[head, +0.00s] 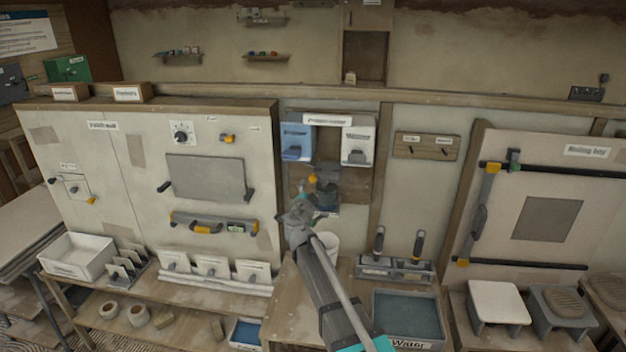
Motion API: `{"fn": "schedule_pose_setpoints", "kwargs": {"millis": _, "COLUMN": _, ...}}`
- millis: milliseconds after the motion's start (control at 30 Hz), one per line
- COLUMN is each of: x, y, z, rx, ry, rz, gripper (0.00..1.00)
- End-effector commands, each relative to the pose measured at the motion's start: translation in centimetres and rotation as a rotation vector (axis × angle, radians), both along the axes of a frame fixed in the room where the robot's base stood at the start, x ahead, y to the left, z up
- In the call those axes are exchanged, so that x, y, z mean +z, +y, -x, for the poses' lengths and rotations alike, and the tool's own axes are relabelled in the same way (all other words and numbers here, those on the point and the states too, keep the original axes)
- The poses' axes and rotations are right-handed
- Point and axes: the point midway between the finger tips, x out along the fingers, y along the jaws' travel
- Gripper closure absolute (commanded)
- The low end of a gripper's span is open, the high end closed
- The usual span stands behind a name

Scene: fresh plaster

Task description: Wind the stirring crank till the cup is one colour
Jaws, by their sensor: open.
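A dark mixing unit (328,172) is fixed to a wooden backboard in the middle of the wall. An orange knob (312,178) shows at its left side and looks like the crank's grip. A dark cup-like vessel (326,196) is under the unit; it is too small and shaded to tell whether its contents are one colour. My gripper (302,203) is open, in front of and a little below left of the unit. It looks apart from the knob, though the depth is hard to judge. My gripper and arm hide part of the area below the vessel.
A blue dispenser (296,143) and a white dispenser (357,146) hang above the unit. A white bucket (327,243) stands just right of my arm. A tool rack (395,269) and a water tub (407,314) are on the right.

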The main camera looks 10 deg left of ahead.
Motion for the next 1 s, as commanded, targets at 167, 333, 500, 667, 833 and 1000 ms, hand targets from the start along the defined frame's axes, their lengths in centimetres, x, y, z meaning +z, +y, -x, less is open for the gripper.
{"fn": "schedule_pose_setpoints", "kwargs": {"millis": 167, "x": 0.0, "y": 0.0, "z": -3.2, "rx": 0.000, "ry": 0.000, "rz": 0.000, "gripper": 0.27}}
{"fn": "schedule_pose_setpoints", "kwargs": {"millis": 333, "x": 0.0, "y": -0.1, "z": -5.7, "rx": 0.000, "ry": 0.000, "rz": 0.000, "gripper": 0.27}}
{"fn": "schedule_pose_setpoints", "kwargs": {"millis": 500, "x": 0.0, "y": -0.2, "z": -7.5, "rx": 0.001, "ry": 0.001, "rz": 0.000, "gripper": 0.27}}
{"fn": "schedule_pose_setpoints", "kwargs": {"millis": 667, "x": 0.0, "y": -0.2, "z": -8.4, "rx": 0.001, "ry": 0.000, "rz": 0.000, "gripper": 0.27}}
{"fn": "schedule_pose_setpoints", "kwargs": {"millis": 833, "x": 0.0, "y": -0.3, "z": -8.6, "rx": 0.001, "ry": 0.000, "rz": 0.000, "gripper": 0.27}}
{"fn": "schedule_pose_setpoints", "kwargs": {"millis": 1000, "x": 0.0, "y": -0.3, "z": -8.6, "rx": 0.001, "ry": 0.000, "rz": 0.000, "gripper": 0.27}}
